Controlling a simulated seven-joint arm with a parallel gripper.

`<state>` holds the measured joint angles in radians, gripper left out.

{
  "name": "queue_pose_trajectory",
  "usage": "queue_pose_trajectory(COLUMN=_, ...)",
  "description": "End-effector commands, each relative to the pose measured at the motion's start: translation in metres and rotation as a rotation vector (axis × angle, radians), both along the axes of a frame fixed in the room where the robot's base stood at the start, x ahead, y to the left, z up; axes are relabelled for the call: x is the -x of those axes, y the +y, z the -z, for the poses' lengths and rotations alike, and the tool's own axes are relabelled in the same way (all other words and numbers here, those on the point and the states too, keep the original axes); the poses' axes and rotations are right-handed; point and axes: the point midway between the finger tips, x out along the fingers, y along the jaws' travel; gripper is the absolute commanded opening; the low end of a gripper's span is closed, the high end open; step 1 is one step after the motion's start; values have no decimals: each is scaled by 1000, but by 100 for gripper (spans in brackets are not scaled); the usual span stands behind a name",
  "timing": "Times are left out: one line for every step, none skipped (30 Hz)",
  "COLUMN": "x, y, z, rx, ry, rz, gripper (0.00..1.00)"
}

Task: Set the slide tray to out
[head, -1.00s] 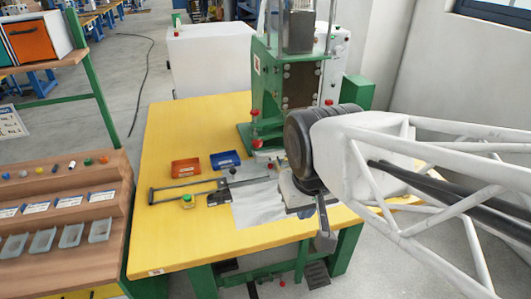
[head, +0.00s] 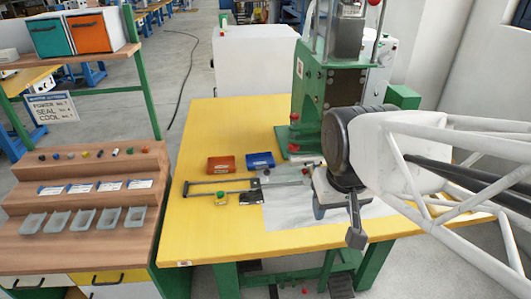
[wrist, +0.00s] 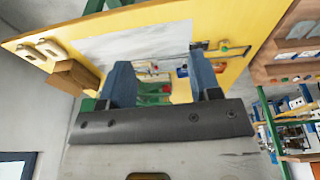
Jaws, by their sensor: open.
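A green press (head: 325,95) stands at the back of the yellow table (head: 215,240). A thin metal rail (head: 222,189) with an upright end bar lies left of a grey sheet (head: 285,208). I cannot tell for sure which part is the slide tray; the area below the press is partly hidden by my arm. My gripper (head: 338,212) is over the sheet's right part, in front of the press. In the wrist view, its two blue-grey fingers (wrist: 160,82) are apart with nothing between them, and the green press base (wrist: 152,90) shows beyond.
An orange bin (head: 221,164) and a blue bin (head: 259,160) sit left of the press. A wooden stepped rack (head: 85,195) with clear cups stands left. The table's front left is clear.

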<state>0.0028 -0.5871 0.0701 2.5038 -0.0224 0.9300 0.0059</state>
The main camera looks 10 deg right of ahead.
Motion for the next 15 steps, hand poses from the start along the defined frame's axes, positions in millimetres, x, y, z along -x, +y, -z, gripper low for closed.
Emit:
queue_pose_trajectory(x=-8, y=0, z=-1, rx=5, ry=4, rz=-7, gripper=57)
queue_pose_trajectory(x=-13, y=0, z=-1, rx=7, ry=6, rz=-12, gripper=57)
queue_pose_trajectory(x=-21, y=0, z=-2, rx=12, ry=8, rz=-19, gripper=57)
queue_pose_trajectory(x=-26, y=0, z=-2, rx=14, ry=10, rz=-25, gripper=57)
queue_pose_trajectory(x=-32, y=0, z=-2, rx=17, ry=13, rz=-31, gripper=57)
queue_pose_trajectory(x=-40, y=1, z=-3, rx=22, ry=14, rz=-38, gripper=57)
queue_pose_trajectory(x=-47, y=1, z=-3, rx=24, ry=16, rz=-43, gripper=57)
queue_pose_trajectory(x=-53, y=1, z=-3, rx=28, ry=18, rz=-50, gripper=57)
queue_pose_trajectory(x=-61, y=1, z=-3, rx=33, ry=21, rz=-57, gripper=57)
queue_pose_trajectory(x=-67, y=1, z=-3, rx=36, ry=23, rz=-63, gripper=57)
queue_pose_trajectory(x=-73, y=2, z=-3, rx=40, ry=25, rz=-69, gripper=57)
queue_pose_trajectory(x=-82, y=2, z=-2, rx=45, ry=28, rz=-78, gripper=57)
queue_pose_trajectory(x=-88, y=2, z=-1, rx=47, ry=30, rz=-84, gripper=57)
queue_pose_trajectory(x=-95, y=2, z=-1, rx=50, ry=32, rz=-89, gripper=57)
queue_pose_trajectory(x=-103, y=3, z=0, rx=54, ry=34, rz=-98, gripper=57)
